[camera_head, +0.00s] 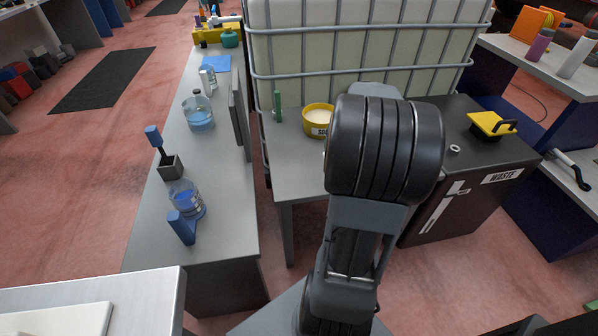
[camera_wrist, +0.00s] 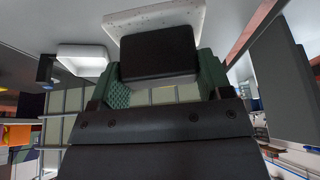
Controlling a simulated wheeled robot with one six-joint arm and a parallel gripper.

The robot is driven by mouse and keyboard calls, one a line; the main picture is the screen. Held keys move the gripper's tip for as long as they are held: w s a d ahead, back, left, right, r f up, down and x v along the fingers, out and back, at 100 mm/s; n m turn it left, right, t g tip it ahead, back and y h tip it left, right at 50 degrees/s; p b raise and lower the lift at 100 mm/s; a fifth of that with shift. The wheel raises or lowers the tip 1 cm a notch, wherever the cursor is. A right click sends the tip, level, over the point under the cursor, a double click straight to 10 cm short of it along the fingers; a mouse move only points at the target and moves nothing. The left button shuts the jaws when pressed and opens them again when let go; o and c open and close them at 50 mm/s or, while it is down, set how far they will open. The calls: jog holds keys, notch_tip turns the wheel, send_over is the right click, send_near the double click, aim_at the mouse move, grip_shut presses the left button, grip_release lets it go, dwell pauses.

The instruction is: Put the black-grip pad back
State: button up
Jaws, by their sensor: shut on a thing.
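The black-grip pad shows in the wrist view as a black block, its grip (camera_wrist: 158,54), with a white speckled pad (camera_wrist: 190,14) beyond it. My gripper (camera_wrist: 161,76) has green textured fingers on either side of the black grip and is shut on it. In the head view my arm fills the middle right, and the gripper and held pad cannot be seen.
A yellow tub (camera_head: 318,121) stands before the caged tank (camera_head: 350,40). The left bench holds a glass jar (camera_head: 198,114) and a blue-handled brush (camera_head: 154,138). A white rectangular thing (camera_wrist: 84,58) shows in the wrist view.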

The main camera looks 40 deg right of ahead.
jog(key=w+a+f, duration=0.2)
jog(key=w+f, duration=0.1)
jog(key=w+a+f+b, duration=0.1)
jog(key=w+a+f, duration=0.1)
jog(key=w, duration=0.2)
jog(key=w+a+f+b, duration=0.1)
jog(key=w+a+f, duration=0.1)
jog(key=w+f, duration=0.1)
jog(key=shift+w+a+f, duration=0.25)
jog(key=shift+w+f, duration=0.1)
jog(key=shift+w+a+f+b, duration=0.1)
jog(key=shift+w+f+b, duration=0.05)
jog(key=shift+f, duration=0.65)
jog(key=shift+w+a+f+b, duration=0.1)
jog(key=shift+w+f+b, duration=0.05)
jog(key=shift+f, duration=0.85)
jog(key=shift+f, duration=0.1)
jog(key=shift+f, duration=0.15)
jog(key=o, duration=0.9)
